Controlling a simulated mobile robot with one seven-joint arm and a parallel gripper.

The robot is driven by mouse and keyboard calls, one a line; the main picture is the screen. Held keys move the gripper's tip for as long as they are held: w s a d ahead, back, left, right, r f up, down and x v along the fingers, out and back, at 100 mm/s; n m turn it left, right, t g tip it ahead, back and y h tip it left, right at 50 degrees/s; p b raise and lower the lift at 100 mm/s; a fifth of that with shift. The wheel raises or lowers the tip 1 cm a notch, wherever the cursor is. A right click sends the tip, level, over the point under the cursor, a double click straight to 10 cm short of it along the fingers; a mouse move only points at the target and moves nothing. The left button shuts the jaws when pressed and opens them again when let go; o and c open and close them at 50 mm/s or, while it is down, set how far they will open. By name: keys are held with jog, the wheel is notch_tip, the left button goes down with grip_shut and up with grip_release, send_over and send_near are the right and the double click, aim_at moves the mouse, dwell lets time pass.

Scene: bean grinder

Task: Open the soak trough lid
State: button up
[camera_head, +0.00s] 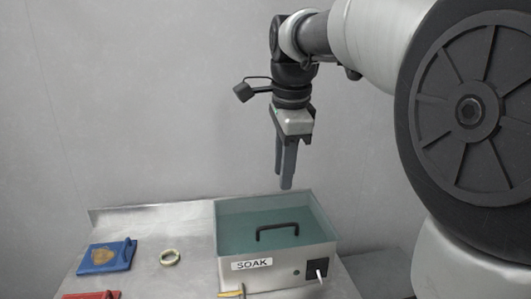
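The soak trough (285,272) is a pale box with a SOAK label on its front, standing on the metal table. Its top shows as a see-through teal lid (240,222) that looks closed, with a black arched handle (277,228) near the front edge. My gripper (284,184) points down above the back part of the trough, apart from the lid and handle. Its two grey fingers partly overlap in this view, so the gap between them cannot be judged. No object shows between them.
A blue board (97,262) with a tan patch lies at the left of the table (150,225). A red item (92,295) and a yellow item (230,295) show at the bottom edge. A wall rises behind.

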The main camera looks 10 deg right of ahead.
jog(key=s+r+n+p, duration=0.2)
jog(key=s+r+n, duration=0.1)
jog(key=s+r, duration=0.1)
jog(key=shift+s+a+r+t+p, duration=0.15)
jog(key=shift+s+a+t+p, duration=0.2)
jog(key=shift+s, duration=0.2)
jog(key=shift+d, duration=0.1)
